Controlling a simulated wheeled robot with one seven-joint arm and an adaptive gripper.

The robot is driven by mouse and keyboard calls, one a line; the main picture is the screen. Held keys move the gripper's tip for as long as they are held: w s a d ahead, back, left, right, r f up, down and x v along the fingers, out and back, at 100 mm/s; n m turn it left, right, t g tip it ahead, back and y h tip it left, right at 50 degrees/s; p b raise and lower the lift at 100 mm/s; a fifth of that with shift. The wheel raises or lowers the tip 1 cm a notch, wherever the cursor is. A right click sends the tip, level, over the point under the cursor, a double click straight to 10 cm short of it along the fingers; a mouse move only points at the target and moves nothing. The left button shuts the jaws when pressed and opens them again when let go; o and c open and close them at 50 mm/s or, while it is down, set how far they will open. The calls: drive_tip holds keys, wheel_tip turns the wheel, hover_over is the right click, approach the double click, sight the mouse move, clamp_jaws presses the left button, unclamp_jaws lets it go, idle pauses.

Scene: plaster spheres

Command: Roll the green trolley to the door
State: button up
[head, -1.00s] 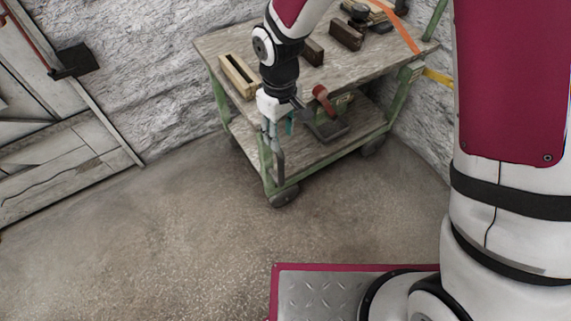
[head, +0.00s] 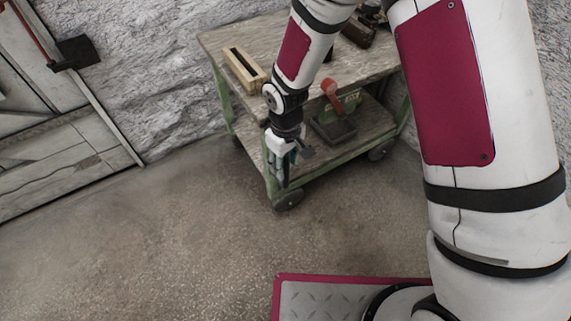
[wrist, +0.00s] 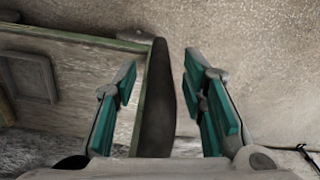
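The green trolley (head: 228,104), with a worn wooden top, lower shelf and dark wheels, stands against the rough wall. My gripper (head: 281,180) is at its near corner, over the front leg and above the front wheel (head: 288,200). In the wrist view my gripper (wrist: 161,85) is open, with teal pads on both sides of a dark, green-edged upright (wrist: 158,100) of the trolley. Gaps show on both sides of it, so the pads do not grip it. The grey plank door (head: 60,155) is at the left, with a dark latch block (head: 75,52).
The concrete floor (head: 170,215) between trolley and door is clear.

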drive_tip(key=shift+f, duration=0.1)
clamp_jaws()
drive_tip(key=shift+s+a, duration=0.1)
drive_tip(key=s+a, duration=1)
drive_tip(key=a, duration=0.5)
drive_tip(key=s+a, duration=1)
drive_tip(key=a, duration=0.5)
drive_tip(key=s+a, duration=1.1)
drive_tip(key=a, duration=0.4)
drive_tip(key=shift+a, duration=0.3)
drive_tip(key=shift+s, duration=0.15)
unclamp_jaws()
drive_tip(key=shift+a, duration=0.15)
